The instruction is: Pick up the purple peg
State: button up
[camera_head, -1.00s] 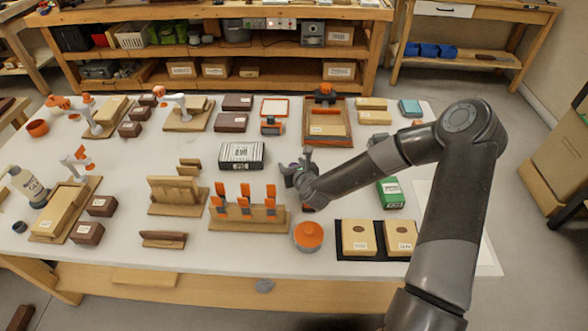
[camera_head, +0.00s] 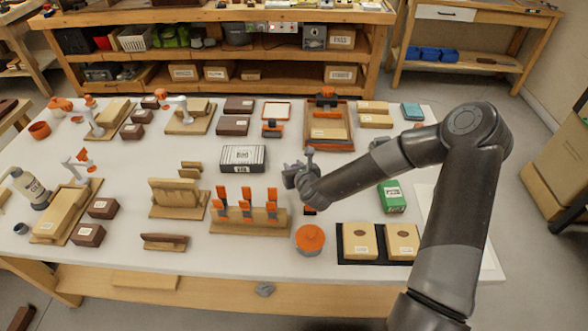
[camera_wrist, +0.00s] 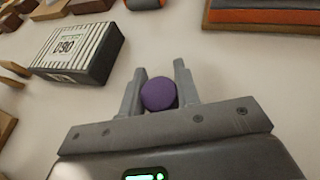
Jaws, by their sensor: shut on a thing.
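The purple peg (camera_wrist: 158,94) shows in the wrist view as a round purple end between the two fingers of my gripper (camera_wrist: 160,88). My gripper is shut on it. The peg's length is hidden, as the wrist view sees it end-on. In the head view my gripper (camera_head: 292,176) is over the middle of the white table, right of the striped box; the peg is too small to make out clearly there. I cannot tell whether the peg touches the table.
A black-and-white striped box (camera_head: 243,158) is just left of my gripper. An orange round-lidded pot (camera_head: 309,238) and a wooden rack with orange clips (camera_head: 247,218) are nearer the front. A green box (camera_head: 391,196) is to the right.

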notch_tip(320, 180, up, 3)
jog(key=shift+r, duration=0.1)
jog(key=s+d+r, duration=0.3)
jog(key=d+r, duration=0.4)
jog(key=d, duration=0.4)
jog(key=shift+d, duration=0.15)
jog(key=s+d+f+m+h, duration=0.1)
jog(key=s+d+m+h, duration=0.2)
jog(key=d, duration=1)
jog(key=s+d+m+h, duration=0.2)
jog(key=d+h, duration=0.1)
jog(key=d, duration=0.9)
jog(key=s+d+m+g+h, duration=0.1)
jog(key=s+d+m+h, duration=0.2)
jog(key=s+d, duration=0.6)
jog(key=s+d+m+h, duration=0.35)
jog(key=s+d, duration=0.25)
jog(key=d, duration=0.5)
jog(key=shift+n, duration=0.25)
jog(key=w+a+f, duration=0.1)
jog(key=w+f, duration=0.1)
jog(key=w, duration=0.1)
jog(key=w+a+f, duration=0.2)
jog(key=w, duration=0.1)
jog(key=w+a+f, duration=0.1)
jog(key=w+a, duration=0.1)
jog(key=w, duration=0.1)
jog(key=shift+w+a+f, duration=0.15)
jog(key=shift+w+f, duration=0.25)
jog(key=shift+f, duration=2)
